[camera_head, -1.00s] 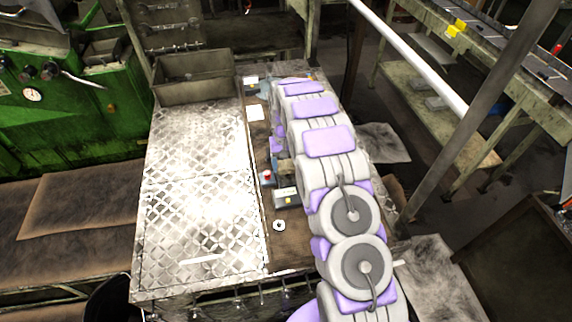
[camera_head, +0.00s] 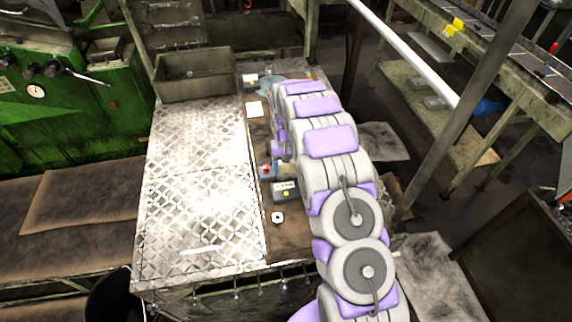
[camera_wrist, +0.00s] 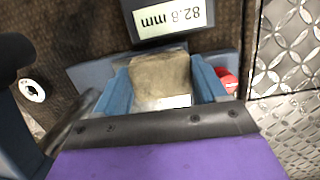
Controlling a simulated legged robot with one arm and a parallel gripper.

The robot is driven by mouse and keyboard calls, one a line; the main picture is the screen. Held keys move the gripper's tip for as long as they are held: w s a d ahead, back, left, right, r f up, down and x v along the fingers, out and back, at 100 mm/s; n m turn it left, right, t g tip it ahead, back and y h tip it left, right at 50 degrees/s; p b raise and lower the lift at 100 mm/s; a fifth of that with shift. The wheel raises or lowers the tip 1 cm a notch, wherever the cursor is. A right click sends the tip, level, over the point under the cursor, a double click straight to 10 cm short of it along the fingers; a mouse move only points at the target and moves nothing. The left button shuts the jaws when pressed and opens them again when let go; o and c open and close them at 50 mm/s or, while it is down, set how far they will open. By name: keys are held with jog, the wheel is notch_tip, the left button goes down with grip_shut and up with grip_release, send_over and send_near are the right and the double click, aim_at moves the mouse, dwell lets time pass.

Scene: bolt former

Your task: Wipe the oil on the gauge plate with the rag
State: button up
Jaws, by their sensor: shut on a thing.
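In the wrist view, my gripper (camera_wrist: 161,80) has its two blue fingers closed on a folded tan rag (camera_wrist: 160,72). The rag lies over the middle of a blue-grey gauge base (camera_wrist: 85,75), just by the display reading 82.8 mm (camera_wrist: 170,18). A small pale patch shows at the rag's lower edge; I cannot tell whether it is the gauge plate. The oil is not visible.
A red button (camera_head: 266,170) stands beside the gauge and a white ring (camera_head: 278,218) lies in front. A pale blue cloth (camera_head: 268,86) and a white card (camera_head: 255,109) lie farther back. A metal bin (camera_head: 193,75) stands at the back left. The diamond-plate top (camera_head: 195,190) is largely clear.

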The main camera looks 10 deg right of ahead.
jog(key=shift+s, duration=0.45)
jog(key=shift+s+r, duration=0.15)
jog(key=shift+s, duration=0.15)
jog(key=shift+w+r, duration=0.2)
jog(key=shift+r, duration=0.95)
jog(key=shift+r+p, duration=0.6)
jog(key=shift+r, duration=2.1)
